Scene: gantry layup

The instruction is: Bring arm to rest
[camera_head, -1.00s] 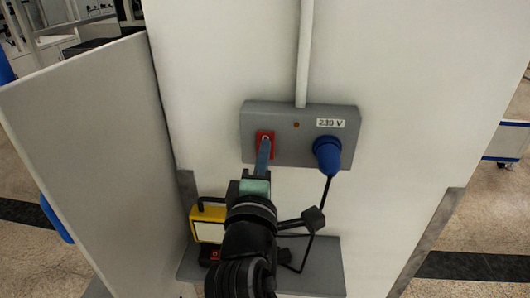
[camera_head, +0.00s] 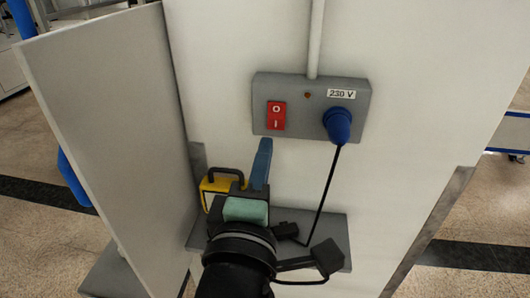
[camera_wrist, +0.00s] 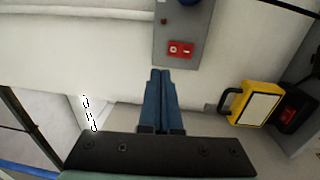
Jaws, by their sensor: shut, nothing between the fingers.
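My gripper (camera_head: 262,160) is shut and empty, its two blue fingers side by side and pointing up at the wall panel. In the wrist view the closed fingers (camera_wrist: 161,78) end just short of the red rocker switch (camera_wrist: 181,49), with a gap seen between them. In the head view the red switch (camera_head: 276,115), marked O and I, sits uncovered on the left of the grey 230 V box (camera_head: 307,120). My arm comes up from the bottom of the head view and hides part of the shelf.
A blue plug (camera_head: 337,124) with a black cable sits in the box. A yellow-and-black lamp-like device (camera_head: 215,187) stands on the grey shelf (camera_head: 333,228). A pale side panel (camera_head: 110,110) bounds the left. Open floor shows at right.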

